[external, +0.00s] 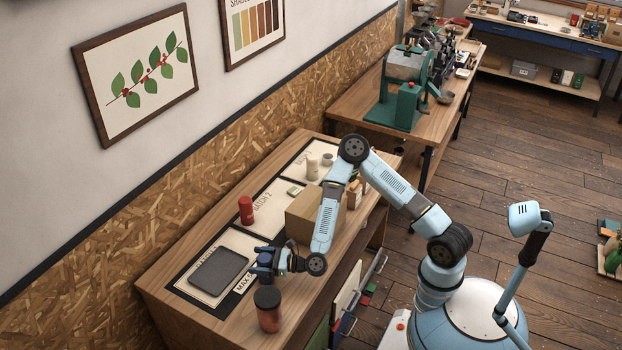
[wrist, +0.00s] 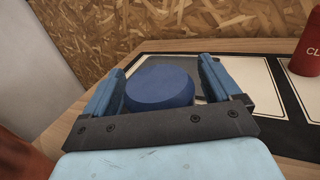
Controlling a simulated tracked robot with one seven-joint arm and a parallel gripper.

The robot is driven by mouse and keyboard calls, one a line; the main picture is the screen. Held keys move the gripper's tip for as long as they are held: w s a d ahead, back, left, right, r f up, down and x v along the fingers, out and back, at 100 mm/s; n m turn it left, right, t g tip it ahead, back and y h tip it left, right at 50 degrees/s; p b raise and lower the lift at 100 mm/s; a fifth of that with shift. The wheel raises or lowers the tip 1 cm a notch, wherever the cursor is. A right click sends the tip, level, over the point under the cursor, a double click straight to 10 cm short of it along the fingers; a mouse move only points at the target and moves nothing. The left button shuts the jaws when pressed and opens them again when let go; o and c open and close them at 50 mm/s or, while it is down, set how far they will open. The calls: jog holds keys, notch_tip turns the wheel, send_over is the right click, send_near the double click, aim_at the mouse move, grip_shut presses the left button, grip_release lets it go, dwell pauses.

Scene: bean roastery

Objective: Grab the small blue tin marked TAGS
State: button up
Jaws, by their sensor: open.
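A small blue round tin (wrist: 160,88) stands between the two blue fingers of my gripper (wrist: 161,68) in the wrist view. The fingers are apart, one on each side of the tin, and I cannot tell whether either touches it. No TAGS marking shows; only the plain top and upper side are visible, and the gripper's dark crossbar hides the lower part. In the external view my gripper (external: 262,264) is low over the near end of the wooden bench, and the tin cannot be told apart from the blue fingers there.
A dark grey flat slab (external: 218,270) lies left of my gripper. A brown jar with a dark lid (external: 269,314) stands close in front. A red tin (external: 246,210) and a cardboard box (external: 302,222) stand farther along the bench (external: 163,282). An OSB-panelled wall (external: 100,275) borders it.

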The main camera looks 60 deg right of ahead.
jog(key=shift+c, duration=0.5)
jog(key=c, duration=1.1)
jog(key=shift+r, duration=0.15)
jog(key=shift+c, duration=0.2)
